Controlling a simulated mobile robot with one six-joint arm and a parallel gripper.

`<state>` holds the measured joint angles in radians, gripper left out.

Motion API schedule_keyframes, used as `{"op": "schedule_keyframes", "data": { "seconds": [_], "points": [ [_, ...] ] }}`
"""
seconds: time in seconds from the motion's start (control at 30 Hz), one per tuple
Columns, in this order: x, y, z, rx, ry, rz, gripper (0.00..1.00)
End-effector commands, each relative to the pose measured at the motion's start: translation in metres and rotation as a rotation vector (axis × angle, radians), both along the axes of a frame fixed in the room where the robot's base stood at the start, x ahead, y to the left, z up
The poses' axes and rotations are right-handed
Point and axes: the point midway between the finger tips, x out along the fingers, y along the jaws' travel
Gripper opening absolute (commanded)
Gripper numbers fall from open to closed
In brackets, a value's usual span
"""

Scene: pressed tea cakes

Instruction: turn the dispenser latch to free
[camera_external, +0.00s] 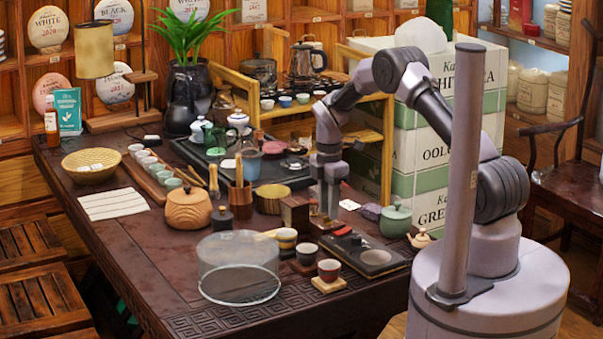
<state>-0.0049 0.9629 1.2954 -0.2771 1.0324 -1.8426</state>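My gripper (325,218) points straight down over the right part of the dark carved table (150,262). Its fingertips are close to the tabletop, just right of a small dark wooden box (295,214). The fingers are too small to tell whether they are open or shut, or whether they touch anything. I cannot tell for certain which thing is the dispenser; the wooden box is one candidate. No latch can be made out on it, and its side facing the gripper is partly hidden.
A clear round cover (238,268) stands at the front edge. A round wooden canister (188,209) stands left. Stacked tea boxes (423,150) rise behind the arm.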

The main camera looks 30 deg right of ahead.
Motion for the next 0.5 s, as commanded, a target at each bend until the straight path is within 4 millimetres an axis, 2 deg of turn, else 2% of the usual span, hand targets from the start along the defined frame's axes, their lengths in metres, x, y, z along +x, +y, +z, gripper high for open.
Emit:
{"op": "schedule_keyframes", "data": {
  "seconds": [0.03,0.1,0.4,0.5],
  "points": [
    [-0.0002,0.0001,-0.0087,0.000,0.001,0.000,0.30],
    [-0.0002,0.0001,-0.0138,0.001,0.001,-0.001,0.30],
    [0.0000,0.0001,-0.0153,0.001,0.000,-0.001,0.30],
    [0.0000,0.0001,-0.0153,0.000,0.000,-0.001,0.10]
  ]
}}
